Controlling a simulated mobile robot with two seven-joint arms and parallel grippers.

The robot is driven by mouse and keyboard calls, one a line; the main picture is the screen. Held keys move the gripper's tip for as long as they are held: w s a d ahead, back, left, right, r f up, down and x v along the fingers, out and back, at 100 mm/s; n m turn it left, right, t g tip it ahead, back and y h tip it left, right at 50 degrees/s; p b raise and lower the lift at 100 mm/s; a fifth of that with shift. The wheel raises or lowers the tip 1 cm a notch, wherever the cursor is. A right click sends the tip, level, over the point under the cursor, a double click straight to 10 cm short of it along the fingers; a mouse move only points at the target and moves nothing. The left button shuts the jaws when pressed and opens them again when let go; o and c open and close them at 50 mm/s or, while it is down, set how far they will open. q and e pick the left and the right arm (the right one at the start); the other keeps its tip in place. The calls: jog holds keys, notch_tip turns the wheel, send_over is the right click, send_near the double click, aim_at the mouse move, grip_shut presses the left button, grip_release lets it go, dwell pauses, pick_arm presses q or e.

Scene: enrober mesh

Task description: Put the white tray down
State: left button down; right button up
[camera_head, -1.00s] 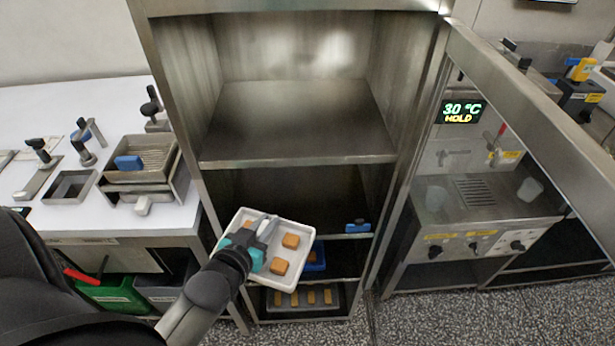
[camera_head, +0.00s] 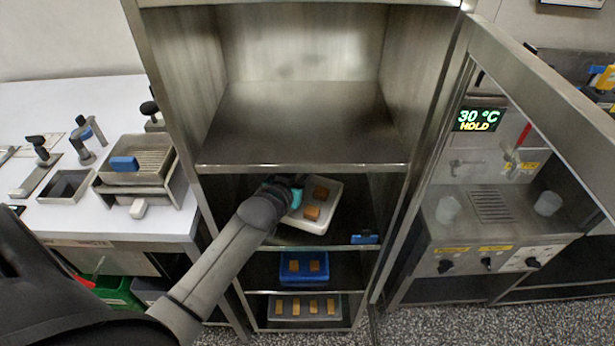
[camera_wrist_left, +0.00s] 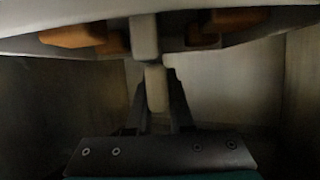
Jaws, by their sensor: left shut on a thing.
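The white tray (camera_head: 322,225) is in the cabinet's middle compartment, in the head view, below the wide upper shelf. Brown square pieces (camera_head: 312,213) lie in it. My left gripper (camera_head: 298,186) is shut on the tray's left side, partly hidden by my wrist. My right gripper is not in view.
A blue clip-like object (camera_head: 365,239) sits at the shelf's front edge, right of the tray. Below are a blue tray (camera_head: 287,277) and a grey tray (camera_head: 268,308) with brown pieces. The upper shelf (camera_head: 300,125) is empty. An open door (camera_head: 545,95) stands at right.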

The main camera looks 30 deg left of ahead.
pick_arm(q)
jog(key=w, duration=0.4)
jog(key=shift+w+a+b, duration=0.1)
jog(key=shift+a+b, duration=0.25)
jog(key=shift+f+b, duration=0.75)
jog(key=shift+f, duration=0.9)
jog(key=shift+f, duration=0.15)
jog(key=c, duration=0.8)
grip_release()
